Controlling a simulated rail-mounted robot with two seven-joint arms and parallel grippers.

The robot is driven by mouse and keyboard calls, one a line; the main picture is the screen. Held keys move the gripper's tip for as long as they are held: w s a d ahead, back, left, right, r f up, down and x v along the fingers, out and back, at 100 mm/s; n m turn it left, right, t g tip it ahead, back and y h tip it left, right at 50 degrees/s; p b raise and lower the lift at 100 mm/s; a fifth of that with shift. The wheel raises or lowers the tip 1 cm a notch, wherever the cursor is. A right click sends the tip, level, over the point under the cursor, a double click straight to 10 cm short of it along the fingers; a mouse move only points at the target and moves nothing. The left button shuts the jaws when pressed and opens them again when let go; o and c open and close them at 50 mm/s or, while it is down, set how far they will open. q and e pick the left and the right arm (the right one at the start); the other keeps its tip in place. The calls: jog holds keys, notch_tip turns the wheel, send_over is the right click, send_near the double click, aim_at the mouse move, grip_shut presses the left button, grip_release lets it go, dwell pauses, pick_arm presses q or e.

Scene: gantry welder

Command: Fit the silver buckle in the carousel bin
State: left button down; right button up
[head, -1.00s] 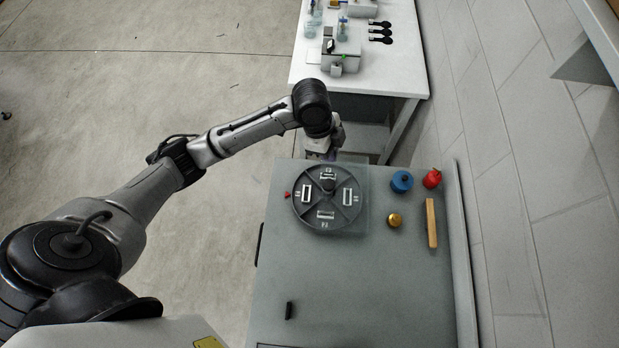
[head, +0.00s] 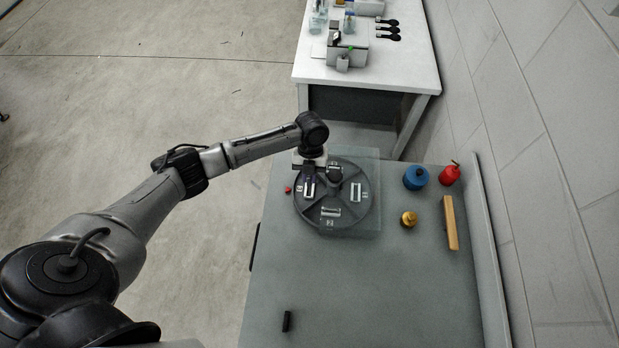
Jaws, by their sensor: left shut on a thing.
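The carousel (head: 341,222) is a round grey disc with dividers and numbered bins on the table. Pale rectangular frames show in its bins, one in the left bin (head: 309,191) and one in the right bin (head: 356,192). My left gripper (head: 309,174) is over the carousel's upper left part, pointing down, just above the left bin. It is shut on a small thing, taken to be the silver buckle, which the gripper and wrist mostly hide. I cannot tell whether it touches the bin. My right gripper is not in view.
A small red piece (head: 287,190) lies left of the carousel. To its right are a blue container (head: 415,178), a red one (head: 450,175), a brass weight (head: 408,219) and a wooden bar (head: 450,222). A black piece (head: 287,321) lies near the front. The table's middle is clear.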

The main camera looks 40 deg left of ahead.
pick_arm(q)
jog(key=shift+f+b, duration=2.4)
jog(key=shift+f, duration=0.25)
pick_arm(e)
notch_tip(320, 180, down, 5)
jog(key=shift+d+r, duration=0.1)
pick_arm(q)
jog(key=shift+w, duration=0.15)
jog(key=shift+f+b, duration=0.3)
jog(key=shift+f, duration=0.3)
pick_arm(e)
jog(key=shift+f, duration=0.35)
pick_arm(q)
jog(key=c, duration=1.1)
grip_release()
jog(key=shift+a+r, duration=0.1)
